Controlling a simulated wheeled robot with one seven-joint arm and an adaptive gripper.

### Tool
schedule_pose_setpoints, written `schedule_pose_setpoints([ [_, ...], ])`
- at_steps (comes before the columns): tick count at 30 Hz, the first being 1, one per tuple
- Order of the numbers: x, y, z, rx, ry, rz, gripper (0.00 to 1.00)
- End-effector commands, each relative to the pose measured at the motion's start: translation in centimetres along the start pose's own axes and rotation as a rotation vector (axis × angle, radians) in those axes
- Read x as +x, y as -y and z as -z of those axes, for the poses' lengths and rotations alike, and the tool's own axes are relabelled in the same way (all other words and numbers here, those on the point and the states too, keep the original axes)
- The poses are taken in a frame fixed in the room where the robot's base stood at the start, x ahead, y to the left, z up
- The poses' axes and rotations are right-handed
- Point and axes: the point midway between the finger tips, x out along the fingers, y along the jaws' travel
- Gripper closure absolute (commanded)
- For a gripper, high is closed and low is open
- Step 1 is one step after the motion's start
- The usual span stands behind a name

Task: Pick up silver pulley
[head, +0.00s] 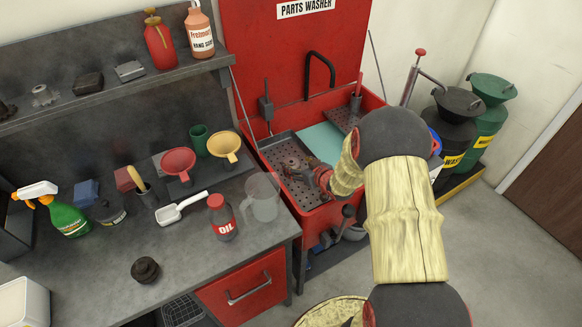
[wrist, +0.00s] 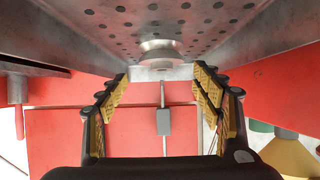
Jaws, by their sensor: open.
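The silver pulley (wrist: 160,50) appears in the wrist view as a round, flanged grey metal part against the perforated metal tray (wrist: 200,25). That view looks upside down, with the tray surface at the top. My gripper (wrist: 162,90) is open, its yellow-padded fingers apart on either side of the pulley's line. The pulley lies just beyond the fingertips, roughly centred, and nothing is held. In the head view my gripper (head: 318,178) is low inside the red parts washer (head: 262,125), over the tray.
On the bench to the left are a clear jug (head: 262,197), an oil bottle (head: 221,217) and a yellow funnel (head: 224,146). Drums with funnels (head: 458,125) stand at the right.

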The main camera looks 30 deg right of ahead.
Motion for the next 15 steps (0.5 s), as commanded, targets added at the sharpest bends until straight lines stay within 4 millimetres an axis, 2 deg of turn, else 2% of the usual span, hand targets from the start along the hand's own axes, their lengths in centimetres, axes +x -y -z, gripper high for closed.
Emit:
schedule_pose_setpoints([
  [9,4.3,0.4,-0.5,0.000,0.000,0.001,0.34],
  [15,5.4,0.3,-0.3,0.000,0.000,-0.001,0.34],
])
